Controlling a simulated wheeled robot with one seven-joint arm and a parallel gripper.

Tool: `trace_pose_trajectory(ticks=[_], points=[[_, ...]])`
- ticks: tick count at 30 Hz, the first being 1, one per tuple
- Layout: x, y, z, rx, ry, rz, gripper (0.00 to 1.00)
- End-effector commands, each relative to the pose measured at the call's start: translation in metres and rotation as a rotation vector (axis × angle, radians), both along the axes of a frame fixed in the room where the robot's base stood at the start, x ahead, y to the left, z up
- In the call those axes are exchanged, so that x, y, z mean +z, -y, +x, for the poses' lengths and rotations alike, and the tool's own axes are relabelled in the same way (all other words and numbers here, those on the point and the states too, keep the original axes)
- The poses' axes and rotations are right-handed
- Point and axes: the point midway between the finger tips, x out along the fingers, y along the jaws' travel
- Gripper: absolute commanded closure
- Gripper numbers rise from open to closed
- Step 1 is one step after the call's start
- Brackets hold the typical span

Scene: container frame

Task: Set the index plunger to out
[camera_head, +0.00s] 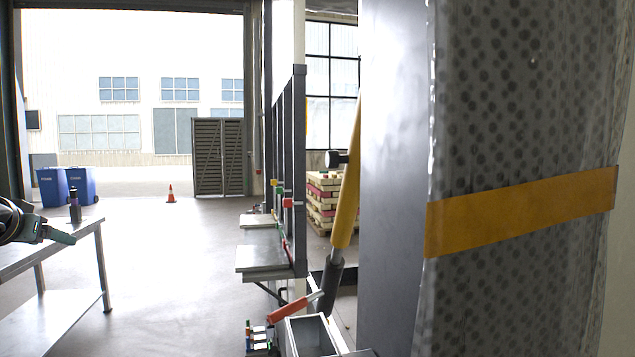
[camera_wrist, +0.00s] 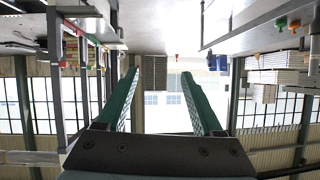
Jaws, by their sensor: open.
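A black knob (camera_head: 333,158) on a short stem sticks out leftward beside the yellow bar, near the left edge of the tall grey panel. It looks like the index plunger, but I cannot tell whether it is in or out. My gripper (camera_head: 62,232) shows at the left edge of the head view, above the metal table and far to the left of the knob. In the wrist view my gripper (camera_wrist: 159,85) has its two green fingers wide apart with nothing between them. I cannot make out the knob in the wrist view, which looks upside down.
The grey panel (camera_head: 392,180) and a wrapped load with an orange band (camera_head: 520,212) fill the right. A yellow bar (camera_head: 346,190) leans by the knob. A metal table (camera_head: 50,252) with a dark bottle (camera_head: 75,207) stands left. Open floor (camera_head: 170,270) lies between.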

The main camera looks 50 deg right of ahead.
Motion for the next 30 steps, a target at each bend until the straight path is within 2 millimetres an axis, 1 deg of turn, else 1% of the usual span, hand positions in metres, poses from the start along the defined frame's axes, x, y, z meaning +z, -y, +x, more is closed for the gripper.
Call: trace_pose_trajectory(ticks=[1, 2, 3, 5, 6, 8, 9, 11, 12, 15, 16, 18, 21, 23, 26, 30], points=[[0.018, 0.046, -0.006, -0.131, 0.091, -0.067, 0.32], [0.034, 0.072, -0.014, -0.213, 0.14, -0.112, 0.32], [0.054, 0.105, -0.029, -0.329, 0.195, -0.17, 0.32], [0.08, 0.149, -0.062, -0.514, 0.259, -0.255, 0.32], [0.096, 0.175, -0.09, -0.645, 0.29, -0.309, 0.32], [0.114, 0.205, -0.137, -0.842, 0.314, -0.378, 0.32], [0.123, 0.219, -0.169, -0.971, 0.319, -0.416, 0.32], [0.132, 0.232, -0.214, -1.151, 0.31, -0.458, 0.32], [0.135, 0.235, -0.241, -1.259, 0.296, -0.476, 0.32], [0.138, 0.235, -0.293, -1.472, 0.251, -0.498, 0.32], [0.139, 0.233, -0.303, -1.519, 0.239, -0.499, 0.32], [0.138, 0.229, -0.321, -1.599, 0.213, -0.498, 0.32], [0.139, 0.228, -0.334, -1.651, 0.195, -0.497, 0.32], [0.14, 0.231, -0.338, -1.658, 0.19, -0.497, 0.32], [0.141, 0.24, -0.346, -1.656, 0.19, -0.497, 0.32], [0.142, 0.261, -0.362, -1.657, 0.19, -0.497, 0.32]])
